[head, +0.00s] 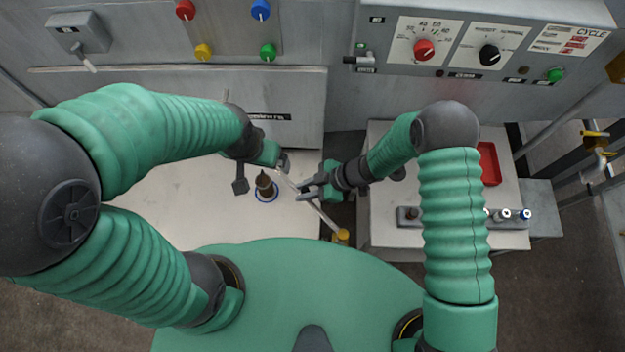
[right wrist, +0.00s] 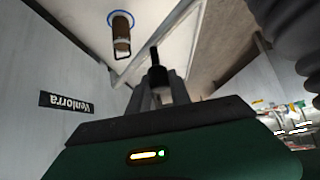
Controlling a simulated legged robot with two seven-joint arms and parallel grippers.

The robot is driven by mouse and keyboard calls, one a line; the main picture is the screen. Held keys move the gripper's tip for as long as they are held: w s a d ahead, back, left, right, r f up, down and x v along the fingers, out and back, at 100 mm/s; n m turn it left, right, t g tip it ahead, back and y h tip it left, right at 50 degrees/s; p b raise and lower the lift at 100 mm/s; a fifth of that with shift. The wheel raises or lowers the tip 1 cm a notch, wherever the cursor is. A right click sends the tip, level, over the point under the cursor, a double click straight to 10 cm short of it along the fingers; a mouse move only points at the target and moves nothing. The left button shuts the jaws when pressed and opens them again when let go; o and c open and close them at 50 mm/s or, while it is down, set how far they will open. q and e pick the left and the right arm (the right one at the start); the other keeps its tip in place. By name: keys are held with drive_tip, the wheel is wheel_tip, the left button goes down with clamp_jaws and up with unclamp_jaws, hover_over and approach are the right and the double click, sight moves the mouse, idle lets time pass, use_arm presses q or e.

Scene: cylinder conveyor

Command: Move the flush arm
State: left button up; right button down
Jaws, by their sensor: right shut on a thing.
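The flush arm appears to be the thin pale rod (head: 322,216) with a yellow end (head: 341,235), slanting across the right edge of the pale table.
A dark brown cylinder (head: 264,184) stands upright on a blue ring on the pale table (head: 190,205), close left of the grippers. It also shows in the right wrist view (right wrist: 121,35). A bench (head: 385,235) with a red tray (head: 490,163) is to the right. Control panels (head: 455,45) line the back.

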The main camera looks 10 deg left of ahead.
drive_tip(key=shift+s+a+n+g, duration=0.3)
drive_tip(key=shift+s+n, duration=0.2)
drive_tip(key=shift+s, duration=0.1)
drive_tip(key=c, duration=1.2)
unclamp_jaws()
drive_tip(key=shift+d+r, duration=0.1)
drive_tip(key=v, duration=1.6)
drive_tip(key=shift+w+d+r+b, duration=0.1)
drive_tip(key=shift+w+r+b, duration=0.1)
drive_tip(key=shift+r+b, duration=0.1)
